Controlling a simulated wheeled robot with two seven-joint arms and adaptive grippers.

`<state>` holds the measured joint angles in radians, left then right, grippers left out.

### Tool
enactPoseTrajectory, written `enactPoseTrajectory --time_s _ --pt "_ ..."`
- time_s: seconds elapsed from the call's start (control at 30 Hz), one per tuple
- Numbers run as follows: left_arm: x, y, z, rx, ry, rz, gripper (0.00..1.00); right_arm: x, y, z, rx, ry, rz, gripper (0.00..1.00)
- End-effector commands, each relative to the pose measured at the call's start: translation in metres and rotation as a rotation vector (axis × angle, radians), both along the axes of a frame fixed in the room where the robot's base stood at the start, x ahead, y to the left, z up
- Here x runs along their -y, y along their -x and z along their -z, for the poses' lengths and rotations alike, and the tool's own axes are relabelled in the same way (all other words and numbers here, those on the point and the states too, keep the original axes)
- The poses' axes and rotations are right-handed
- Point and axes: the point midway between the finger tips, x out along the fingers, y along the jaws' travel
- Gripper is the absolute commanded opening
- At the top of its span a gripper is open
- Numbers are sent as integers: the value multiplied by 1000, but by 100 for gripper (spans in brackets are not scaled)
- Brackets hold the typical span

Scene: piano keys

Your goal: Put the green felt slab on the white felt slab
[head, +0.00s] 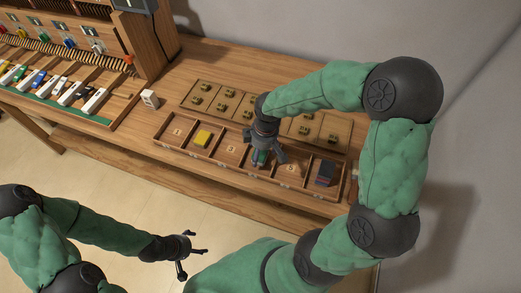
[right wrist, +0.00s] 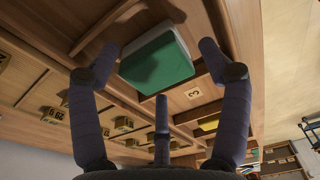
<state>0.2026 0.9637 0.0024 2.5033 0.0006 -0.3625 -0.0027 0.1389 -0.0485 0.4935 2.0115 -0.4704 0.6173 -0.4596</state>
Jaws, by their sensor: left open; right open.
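The green felt slab (right wrist: 163,66) lies in a tray compartment, with a pale whitish edge along its far and left sides. I cannot tell if that pale part is the white felt slab under it. In the head view the green slab (head: 261,157) is mostly hidden by my right gripper (head: 263,153). The right gripper (right wrist: 157,58) is open, one finger on each side of the slab, with no clear contact. My left gripper (head: 191,254) is open and empty, off the table's front. No separate white felt slab is clearly visible.
The wooden tray (head: 229,156) has numbered compartments. A yellow slab (head: 202,137) lies left of the green one, and dark stacked slabs (head: 324,172) stand right. A small white block (head: 149,98) and piano keys (head: 70,95) are left.

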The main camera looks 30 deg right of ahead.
Motion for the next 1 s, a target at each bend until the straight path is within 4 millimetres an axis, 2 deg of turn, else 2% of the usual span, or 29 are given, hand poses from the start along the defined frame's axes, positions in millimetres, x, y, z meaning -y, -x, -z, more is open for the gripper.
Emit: enactPoseTrajectory --time_s 0.17,0.27,0.7,0.83,1.0 --pt "0 0 -2 0 0 0 76 0 0 -3 0 0 0 78" --pt "0 0 -6 0 0 0 76 1 0 -12 3 0 1 78" --pt "0 0 -40 0 0 0 76 6 6 -95 3 0 0 78" --pt "0 0 -45 0 0 0 76 7 8 -111 2 -1 1 78" --pt "0 0 -48 0 0 0 76 8 9 -121 0 0 -1 78"
